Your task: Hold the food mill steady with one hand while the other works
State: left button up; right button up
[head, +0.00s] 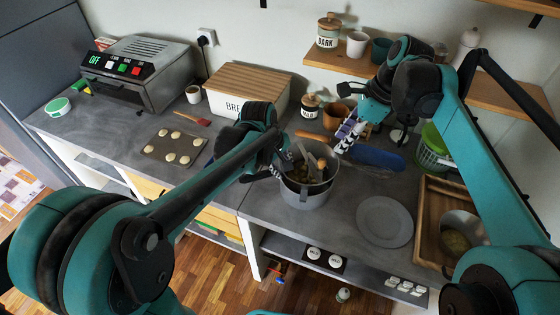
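The food mill (306,192), a grey metal pot-shaped vessel, stands on the grey counter just right of the centre. Inside its open top I see metal parts, a light-brown knob-like piece (322,164) and some yellowish contents. My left gripper (281,171) is at the mill's left rim, its fingers partly hidden by my own arm. Whether it grips the rim is not clear. My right gripper (342,145) points down just above and right of the mill, near the knob-like piece. The gap between its fingers is too small to judge, and I see nothing clearly held in it.
A grey plate (385,221) lies right of the mill, with a wooden tray (426,222) holding a metal bowl (458,238) beyond. A blue cloth-like item (379,158) lies behind. The bread box (248,84), baking sheet (158,150) and toaster oven (150,66) stand left.

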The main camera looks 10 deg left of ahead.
pick_arm(q)
jog(key=shift+x, duration=1.75)
grip_shut()
